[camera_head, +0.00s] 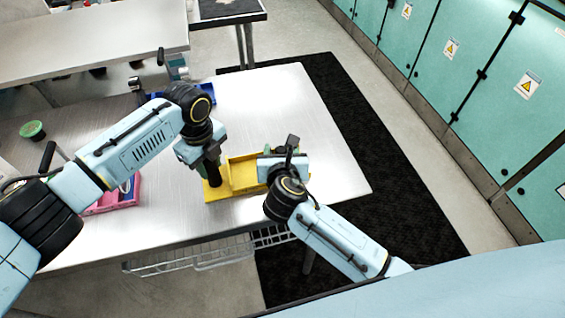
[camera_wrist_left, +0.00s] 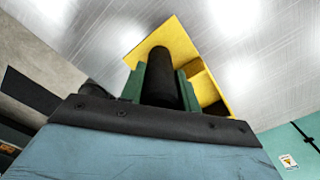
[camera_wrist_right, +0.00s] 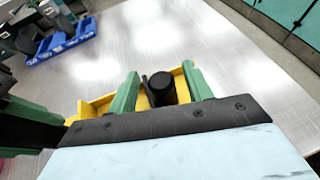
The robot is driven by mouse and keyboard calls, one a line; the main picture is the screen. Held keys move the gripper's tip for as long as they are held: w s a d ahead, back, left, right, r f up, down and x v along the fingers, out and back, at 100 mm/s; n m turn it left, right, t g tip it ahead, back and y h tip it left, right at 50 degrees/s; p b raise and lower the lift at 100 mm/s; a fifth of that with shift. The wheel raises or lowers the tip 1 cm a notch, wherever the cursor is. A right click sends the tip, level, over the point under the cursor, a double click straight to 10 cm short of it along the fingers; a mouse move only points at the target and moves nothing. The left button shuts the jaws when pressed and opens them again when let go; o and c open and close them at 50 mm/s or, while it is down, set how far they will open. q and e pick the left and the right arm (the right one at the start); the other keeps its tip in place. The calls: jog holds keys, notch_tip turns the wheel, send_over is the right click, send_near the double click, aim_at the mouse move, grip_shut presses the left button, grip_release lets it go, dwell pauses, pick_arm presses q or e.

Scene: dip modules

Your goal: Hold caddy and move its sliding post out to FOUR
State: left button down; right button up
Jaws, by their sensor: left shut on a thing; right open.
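The yellow caddy (camera_head: 241,172) stands on the metal table; it also shows in the left wrist view (camera_wrist_left: 178,35) and the right wrist view (camera_wrist_right: 93,106). My left gripper (camera_head: 213,166) is shut on the black upright handle (camera_wrist_left: 161,75) at the caddy's left end. My right gripper (camera_wrist_right: 163,84) is open over the caddy's right part. Its green fingers stand on either side of a black round-topped post (camera_wrist_right: 161,86), with a gap visible on the right side. My right wrist hides much of this end in the head view. No label reading FOUR is legible.
The metal table (camera_head: 325,150) is bare to the right of and behind the caddy. A blue tray (camera_wrist_right: 62,42) stands at the back. The table's front edge is close to the caddy.

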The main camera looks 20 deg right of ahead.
jog(key=v, duration=0.9)
jog(key=shift+s, duration=0.2)
pick_arm(q)
jog(key=c, duration=0.9)
grip_release()
jog(key=shift+c, duration=0.2)
jog(key=shift+r, duration=0.15)
pick_arm(e)
jog(key=shift+r, duration=0.1)
pick_arm(q)
notch_tip(320, 180, up, 7)
jog(key=p, duration=0.7)
jog(key=shift+r, duration=0.15)
pick_arm(e)
notch_tip(320, 180, up, 7)
